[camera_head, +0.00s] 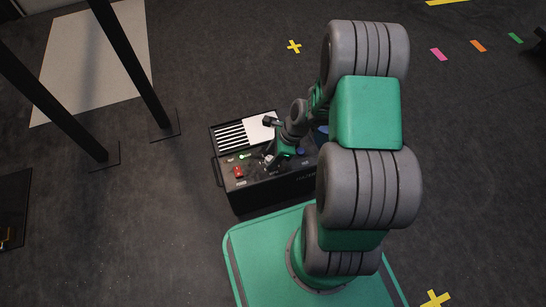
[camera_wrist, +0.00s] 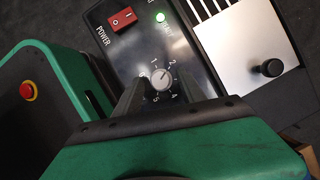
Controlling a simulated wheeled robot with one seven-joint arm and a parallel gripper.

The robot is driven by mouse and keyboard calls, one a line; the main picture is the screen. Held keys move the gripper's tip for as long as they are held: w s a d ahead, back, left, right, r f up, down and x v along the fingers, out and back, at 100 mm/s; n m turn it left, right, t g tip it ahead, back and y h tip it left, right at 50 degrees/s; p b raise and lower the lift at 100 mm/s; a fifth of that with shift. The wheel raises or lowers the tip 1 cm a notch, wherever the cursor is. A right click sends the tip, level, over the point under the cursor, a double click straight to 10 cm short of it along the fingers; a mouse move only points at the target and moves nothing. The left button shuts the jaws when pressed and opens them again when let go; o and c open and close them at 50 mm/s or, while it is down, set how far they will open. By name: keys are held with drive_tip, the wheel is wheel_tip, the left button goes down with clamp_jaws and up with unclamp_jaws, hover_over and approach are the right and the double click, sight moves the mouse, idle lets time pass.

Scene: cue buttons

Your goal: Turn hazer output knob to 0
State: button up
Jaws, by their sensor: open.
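The hazer (camera_head: 268,196) is a black box on the floor, and my gripper (camera_head: 268,159) is over its control panel. In the wrist view the output knob (camera_wrist: 161,78) is a small round light-grey knob inside a printed dial with numbers. The fingers of my gripper (camera_wrist: 160,74) are open, one on each side of the knob. I cannot tell whether they touch it. The knob's pointer is too small to read with certainty. In the head view the gripper and arm hide the knob.
The panel has a red power switch (camera_wrist: 123,18) and a lit green light (camera_wrist: 160,17). A black round knob (camera_wrist: 271,68) stands on the white plate (camera_wrist: 240,50) beside the vent slots. Black stand posts (camera_head: 130,62) rise at the left.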

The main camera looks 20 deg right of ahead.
drive_tip(key=shift+c, duration=0.5)
clamp_jaws()
drive_tip(key=shift+d, duration=0.25)
drive_tip(key=shift+a, duration=0.15)
